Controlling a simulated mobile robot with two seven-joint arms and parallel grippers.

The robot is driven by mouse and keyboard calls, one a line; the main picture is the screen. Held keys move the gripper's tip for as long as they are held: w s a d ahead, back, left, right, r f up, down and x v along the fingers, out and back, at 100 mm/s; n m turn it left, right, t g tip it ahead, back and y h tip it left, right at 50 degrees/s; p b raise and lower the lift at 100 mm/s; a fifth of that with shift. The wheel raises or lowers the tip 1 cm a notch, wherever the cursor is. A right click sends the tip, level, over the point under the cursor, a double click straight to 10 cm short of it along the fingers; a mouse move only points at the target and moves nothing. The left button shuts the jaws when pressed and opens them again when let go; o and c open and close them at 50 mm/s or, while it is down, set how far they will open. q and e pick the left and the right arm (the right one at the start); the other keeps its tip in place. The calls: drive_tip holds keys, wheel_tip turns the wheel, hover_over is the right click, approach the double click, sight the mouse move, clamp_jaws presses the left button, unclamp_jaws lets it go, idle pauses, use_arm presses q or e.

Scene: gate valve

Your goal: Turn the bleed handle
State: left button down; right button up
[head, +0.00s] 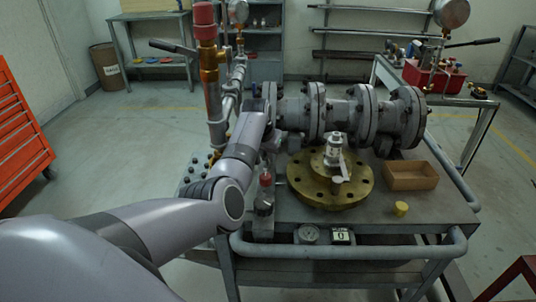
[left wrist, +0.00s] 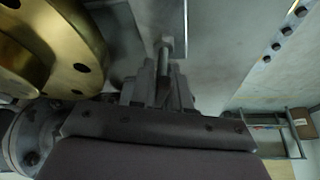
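My left arm reaches in from the left of the head view, and its gripper (head: 274,143) is beside the grey pipe assembly, left of the brass flange (head: 305,190). In the left wrist view the fingers of my left gripper (left wrist: 160,88) are close together near a slim metal rod with a rounded end (left wrist: 166,48). I cannot tell whether they touch it or whether it is the bleed handle. A silvery fitting with a small lever (head: 335,152) stands on the brass flange. The flange also shows in the left wrist view (left wrist: 28,62). My right gripper is out of view.
The flanged valve body (head: 340,112) lies across the back of the grey cart (head: 420,215). A cardboard tray (head: 410,184), a yellow cap (head: 401,208), a gauge (head: 309,235) and a red-capped bottle (head: 264,202) are around it. A red-topped vertical pipe (head: 208,70) rises left of the valve.

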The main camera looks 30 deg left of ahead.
use_arm(q)
drive_tip(key=shift+r+n+p, duration=0.15)
drive_tip(key=shift+n+p, duration=0.35)
drive_tip(key=shift+n, duration=0.1)
drive_tip(key=shift+a+n+g+y+p, duration=0.1)
drive_tip(key=shift+n+g+y+p, duration=0.2)
drive_tip(key=shift+n+y, duration=0.5)
drive_tip(key=c, duration=1.2)
unclamp_jaws()
drive_tip(key=shift+s+r, duration=0.2)
drive_tip(key=shift+r, duration=0.25)
drive_tip(key=shift+p+v, duration=0.45)
drive_tip(key=shift+v, duration=2.5)
